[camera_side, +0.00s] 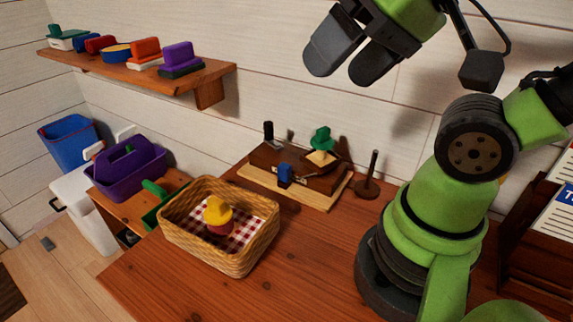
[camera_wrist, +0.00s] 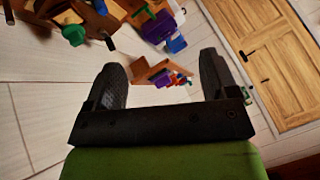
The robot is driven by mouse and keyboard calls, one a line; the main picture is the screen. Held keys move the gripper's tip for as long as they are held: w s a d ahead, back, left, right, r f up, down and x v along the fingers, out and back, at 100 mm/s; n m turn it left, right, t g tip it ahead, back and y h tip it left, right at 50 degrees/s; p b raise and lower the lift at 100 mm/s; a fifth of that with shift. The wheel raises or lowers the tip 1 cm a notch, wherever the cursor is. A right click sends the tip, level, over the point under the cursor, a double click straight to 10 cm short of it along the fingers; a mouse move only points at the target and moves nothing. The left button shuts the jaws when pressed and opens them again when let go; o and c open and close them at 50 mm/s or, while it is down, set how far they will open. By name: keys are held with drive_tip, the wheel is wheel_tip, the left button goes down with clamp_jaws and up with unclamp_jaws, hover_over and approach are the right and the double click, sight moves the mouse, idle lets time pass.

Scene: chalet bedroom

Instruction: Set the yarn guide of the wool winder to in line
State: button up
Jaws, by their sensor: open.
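The wool winder (camera_side: 284,177) stands on a pale wooden board (camera_side: 246,175) on the table, near the wall. It has a dark brown body, a black upright peg (camera_side: 268,131) at its left, a green knob (camera_side: 321,138) on top and a blue piece (camera_side: 285,173) at its front. I cannot tell which part is the yarn guide or how it is set. My gripper (camera_side: 341,62) is open and empty, high above and behind the winder, well apart from it. In the wrist view my gripper (camera_wrist: 160,72) shows nothing between its fingers.
A wicker basket (camera_side: 262,238) with a checked cloth and a yellow-topped item stands at front left. A dark post on a round base (camera_side: 370,183) is right of the winder. A wall shelf (camera_side: 218,77) holds several colored items. A purple caddy (camera_side: 150,179) stands left. The front table is clear.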

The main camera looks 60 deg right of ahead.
idle(0.3)
drive_tip(key=shift+c, duration=1.3)
drive_tip(key=shift+w, duration=0.2)
drive_tip(key=shift+c, duration=1.2)
drive_tip(key=n+g+h, duration=0.7)
drive_tip(key=n, duration=1.5)
hover_over(283, 167)
drive_tip(key=a, duration=0.3)
wheel_tip(283, 167, down, 18)
drive_tip(key=f, duration=0.1)
drive_tip(key=shift+y, duration=0.3)
drive_tip(key=x, duration=0.8)
drive_tip(key=shift+d+f, duration=0.1)
drive_tip(key=shift+f, duration=0.25)
